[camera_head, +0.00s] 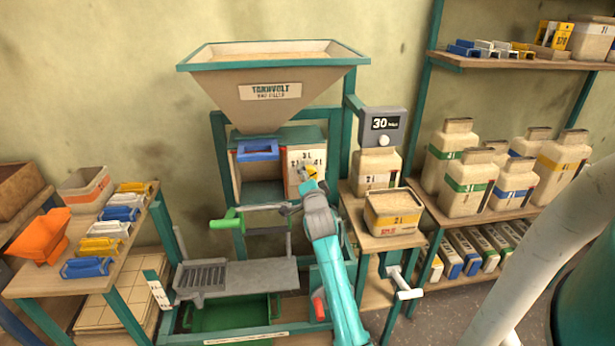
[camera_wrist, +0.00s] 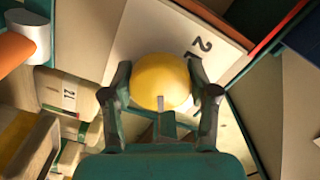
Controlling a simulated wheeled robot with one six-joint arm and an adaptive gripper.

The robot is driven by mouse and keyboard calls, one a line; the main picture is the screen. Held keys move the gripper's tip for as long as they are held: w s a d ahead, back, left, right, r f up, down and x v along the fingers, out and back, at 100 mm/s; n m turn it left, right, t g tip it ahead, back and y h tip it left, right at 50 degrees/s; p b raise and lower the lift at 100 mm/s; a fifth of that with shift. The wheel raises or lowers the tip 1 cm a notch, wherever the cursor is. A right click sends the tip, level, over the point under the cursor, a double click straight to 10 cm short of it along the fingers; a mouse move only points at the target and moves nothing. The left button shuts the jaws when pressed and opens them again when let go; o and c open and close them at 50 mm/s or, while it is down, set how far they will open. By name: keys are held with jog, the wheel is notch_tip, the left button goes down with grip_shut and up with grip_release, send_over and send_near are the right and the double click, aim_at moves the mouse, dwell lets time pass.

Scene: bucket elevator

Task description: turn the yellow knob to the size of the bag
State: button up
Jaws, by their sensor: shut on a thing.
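The yellow knob (camera_head: 312,174) sits on a pale dial panel (camera_head: 293,178) on the front of the filling machine. The panel has size marks around the knob; a "2" mark shows up and right of the knob in the wrist view. My gripper (camera_head: 306,183) reaches up to the panel and partly hides the knob. In the wrist view the rounded knob (camera_wrist: 160,76) lies between my two fingers, which are shut on it from both sides. A small pale pointer mark on it faces the bottom of the picture. A bag (camera_head: 375,165) with a labelled front stands right of the panel.
A green-handled lever (camera_head: 228,220) is left of my arm. Shelves with several containers (camera_head: 465,170) stand right.

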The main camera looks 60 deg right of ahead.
dwell(0.4)
jog(key=o, duration=1.2)
jog(key=v, duration=1.2)
jog(key=shift+s, duration=0.1)
